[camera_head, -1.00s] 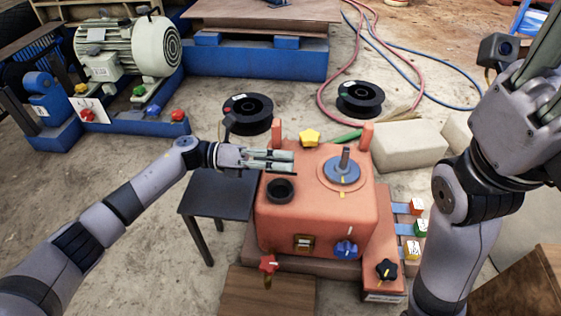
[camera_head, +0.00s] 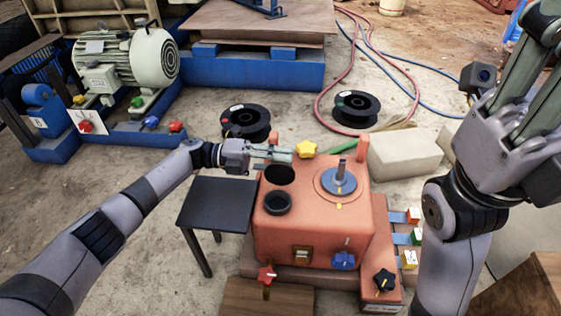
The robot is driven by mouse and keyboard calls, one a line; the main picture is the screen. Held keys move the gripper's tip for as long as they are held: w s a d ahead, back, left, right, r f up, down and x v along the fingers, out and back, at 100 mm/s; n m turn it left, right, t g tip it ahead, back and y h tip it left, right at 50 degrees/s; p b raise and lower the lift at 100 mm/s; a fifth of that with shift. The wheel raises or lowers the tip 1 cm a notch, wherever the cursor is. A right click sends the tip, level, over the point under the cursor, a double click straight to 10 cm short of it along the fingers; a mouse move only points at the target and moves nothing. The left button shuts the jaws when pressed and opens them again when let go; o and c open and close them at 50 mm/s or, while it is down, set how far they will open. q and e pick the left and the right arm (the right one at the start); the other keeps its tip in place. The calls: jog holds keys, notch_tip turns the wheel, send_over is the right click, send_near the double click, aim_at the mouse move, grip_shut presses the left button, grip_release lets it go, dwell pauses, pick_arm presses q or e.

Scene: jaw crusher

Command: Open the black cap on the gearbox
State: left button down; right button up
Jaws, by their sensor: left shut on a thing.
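The orange gearbox (camera_head: 315,232) stands low in the middle. A round black collar (camera_head: 277,204) sits at its top left, its opening showing. Just beyond it is a round black disc, which looks like the black cap (camera_head: 279,175) tipped away from the collar. My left gripper (camera_head: 285,154) is at the far edge of this disc, its fingers closed and close to the yellow star knob (camera_head: 305,149). The fingers hide the exact contact. My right gripper (camera_head: 545,85) is raised high at the right, away from the gearbox; its fingertips are cut off.
A shaft on a blue-grey disc (camera_head: 338,182) stands on the gearbox's right half. A dark small table (camera_head: 213,205) is at its left. Black spools (camera_head: 246,118) and a pale block (camera_head: 402,153) lie behind. Several coloured knobs and tags line the front and right.

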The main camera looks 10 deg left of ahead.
pick_arm(q)
jog(key=shift+w, duration=0.25)
jog(key=c, duration=1.8)
grip_release()
jog(key=o, duration=0.5)
jog(key=shift+s+f, duration=0.1)
jog(key=a, duration=1.2)
jog(key=shift+a, duration=0.15)
